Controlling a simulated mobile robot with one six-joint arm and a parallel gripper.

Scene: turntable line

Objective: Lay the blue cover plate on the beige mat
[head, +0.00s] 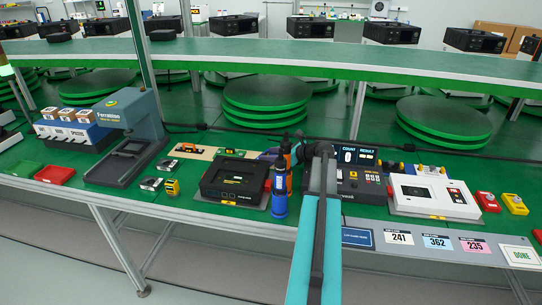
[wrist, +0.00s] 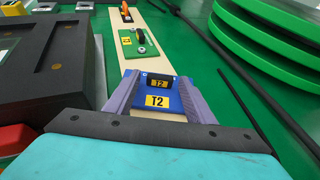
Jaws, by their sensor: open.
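The blue cover plate (wrist: 180,101), marked T2 and with a dark block handle, shows in the wrist view. It lies at the near end of the long beige mat (wrist: 151,57), with pale mat showing just below its near edge. My gripper (wrist: 158,96) is open, with one finger on each side of the plate. Whether the fingers touch it I cannot tell. In the head view the beige mat (head: 206,155) runs behind the black device, and my arm and a blue bottle hide most of the gripper and plate.
A green plate (wrist: 136,43) and an orange-handled tool (wrist: 125,12) lie farther along the mat. A black device (head: 233,182) stands before the mat, with a blue bottle (head: 279,194) at its right. Green round stacks (wrist: 275,35) are at the right in the wrist view.

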